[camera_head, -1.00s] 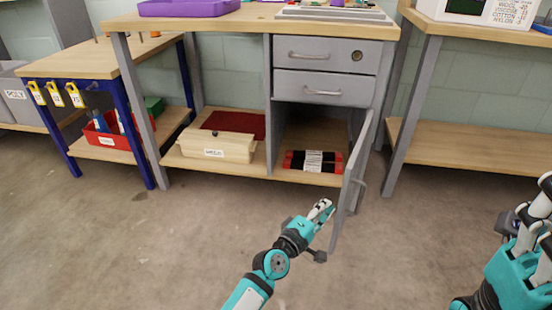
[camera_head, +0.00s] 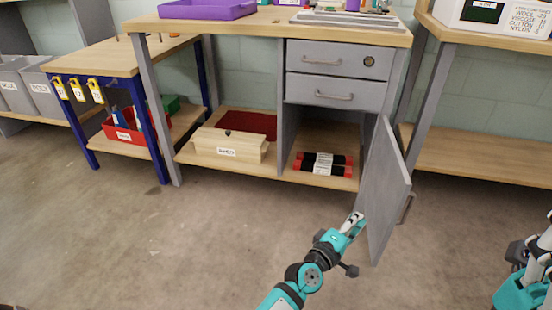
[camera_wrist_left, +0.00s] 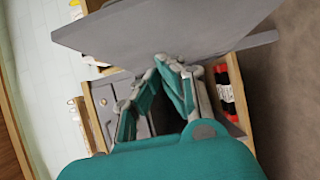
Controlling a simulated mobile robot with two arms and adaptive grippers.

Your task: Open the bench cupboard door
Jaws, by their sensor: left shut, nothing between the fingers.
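The cupboard door (camera_head: 385,190) is a grey panel under the bench's right side. It stands wide open, swung out toward me, with its handle (camera_head: 407,208) on the right-hand face. My left gripper (camera_head: 354,220) is shut and empty. It is at the door's inner face, near the lower front part; I cannot tell if it touches. In the left wrist view the door (camera_wrist_left: 150,28) lies across the top, just beyond the left fingertips (camera_wrist_left: 160,62). My right arm shows at the right edge, cut off; its gripper's state is unclear.
Inside the cupboard lie red-and-black rolls (camera_head: 323,164). A wooden box (camera_head: 230,145) sits on the open shelf beside it. Two drawers (camera_head: 335,75) are above. Another bench (camera_head: 470,150) stands to the right. The floor in front is clear.

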